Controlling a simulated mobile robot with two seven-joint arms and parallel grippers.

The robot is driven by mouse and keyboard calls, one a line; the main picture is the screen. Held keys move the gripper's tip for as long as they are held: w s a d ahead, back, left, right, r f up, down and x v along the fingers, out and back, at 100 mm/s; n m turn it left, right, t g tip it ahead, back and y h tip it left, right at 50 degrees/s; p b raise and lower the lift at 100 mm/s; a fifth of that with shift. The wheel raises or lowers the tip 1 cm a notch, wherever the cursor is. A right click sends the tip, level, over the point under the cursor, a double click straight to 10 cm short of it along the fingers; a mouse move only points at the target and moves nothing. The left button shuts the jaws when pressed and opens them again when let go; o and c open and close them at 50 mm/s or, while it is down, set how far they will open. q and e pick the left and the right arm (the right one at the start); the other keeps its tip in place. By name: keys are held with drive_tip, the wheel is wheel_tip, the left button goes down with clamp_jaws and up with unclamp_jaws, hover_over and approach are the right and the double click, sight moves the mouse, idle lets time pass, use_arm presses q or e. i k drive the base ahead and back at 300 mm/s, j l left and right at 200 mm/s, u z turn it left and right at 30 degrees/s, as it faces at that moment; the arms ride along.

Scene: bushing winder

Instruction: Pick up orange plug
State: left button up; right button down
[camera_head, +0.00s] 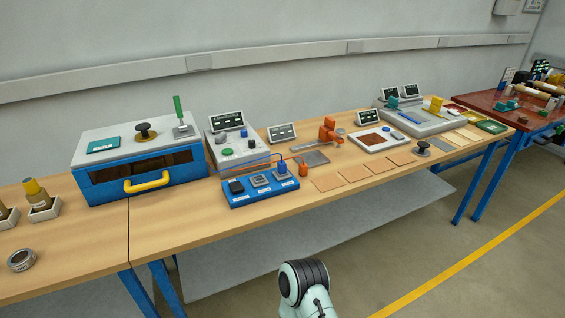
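A small orange plug (303,169) stands upright at the right end of the blue socket block (262,198). I cannot tell whether it sits in the block or just behind it. A thin orange cable runs from near it toward the grey control box (237,151). A dark blue plug (281,164) with its own cable stands just left of it. Neither of my grippers shows; only a part of my arm is visible at the bottom centre, well apart from the plug.
A blue-and-grey oven-like box (139,160) with a yellow handle stands left of the control box. An orange clamp-like device (328,131) stands behind and right of the plug. Flat tan squares (356,176) lie along the front. Bare wooden table (190,225) lies in front of the blue box.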

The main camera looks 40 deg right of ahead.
sight(303, 170)
drive_tip(key=k+z, duration=0.1)
drive_tip(key=z, duration=1.5)
